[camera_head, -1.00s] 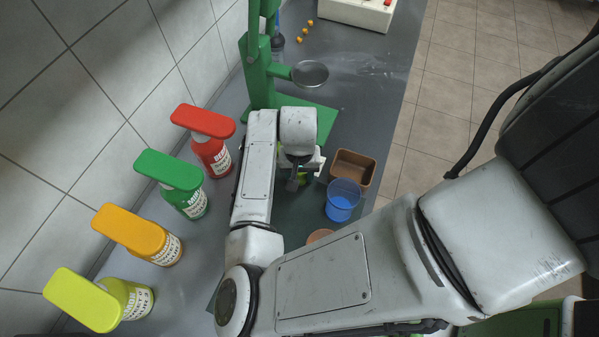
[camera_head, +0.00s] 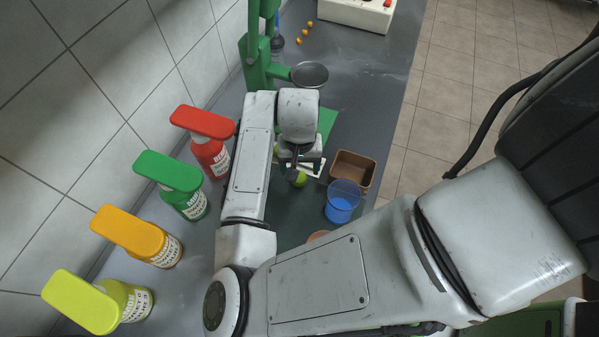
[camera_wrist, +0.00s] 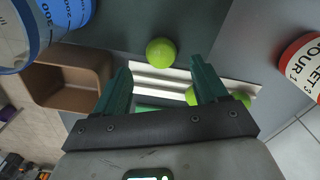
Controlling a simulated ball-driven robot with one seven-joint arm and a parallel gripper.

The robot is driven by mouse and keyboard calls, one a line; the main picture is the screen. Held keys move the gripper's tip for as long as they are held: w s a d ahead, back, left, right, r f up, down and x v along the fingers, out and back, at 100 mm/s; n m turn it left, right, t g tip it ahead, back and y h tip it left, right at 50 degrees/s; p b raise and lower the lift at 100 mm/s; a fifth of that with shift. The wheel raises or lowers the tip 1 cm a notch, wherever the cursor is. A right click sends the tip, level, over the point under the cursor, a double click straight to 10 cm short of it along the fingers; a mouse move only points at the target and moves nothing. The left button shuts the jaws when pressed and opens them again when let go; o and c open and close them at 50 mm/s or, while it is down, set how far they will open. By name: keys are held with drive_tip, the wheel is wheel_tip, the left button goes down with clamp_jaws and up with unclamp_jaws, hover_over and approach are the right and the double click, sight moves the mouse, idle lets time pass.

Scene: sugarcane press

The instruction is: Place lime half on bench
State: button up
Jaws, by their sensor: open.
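A green lime piece (camera_head: 299,180) lies on the dark bench area just in front of my gripper (camera_head: 303,167). In the wrist view a rounded lime piece (camera_wrist: 161,52) lies on the dark surface beyond the open fingertips, apart from them. My gripper (camera_wrist: 160,72) is open, with nothing held between its fingers. More lime green shows beside and behind the right finger (camera_wrist: 240,98), near a white strip (camera_wrist: 165,82). Whether the piece in front is a half or whole, I cannot tell. The grey bench (camera_head: 350,95) runs along the wall.
A brown box (camera_head: 353,170) and blue measuring cup (camera_head: 342,200) stand right of my gripper. The green press (camera_head: 258,70) stands behind. Red (camera_head: 208,140), green (camera_head: 180,185), orange (camera_head: 140,237) and yellow-green (camera_head: 98,300) bottles line the left side.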

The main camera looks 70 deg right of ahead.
wheel_tip(320, 180, up, 7)
idle(0.3)
drive_tip(key=shift+a, duration=0.1)
idle(0.4)
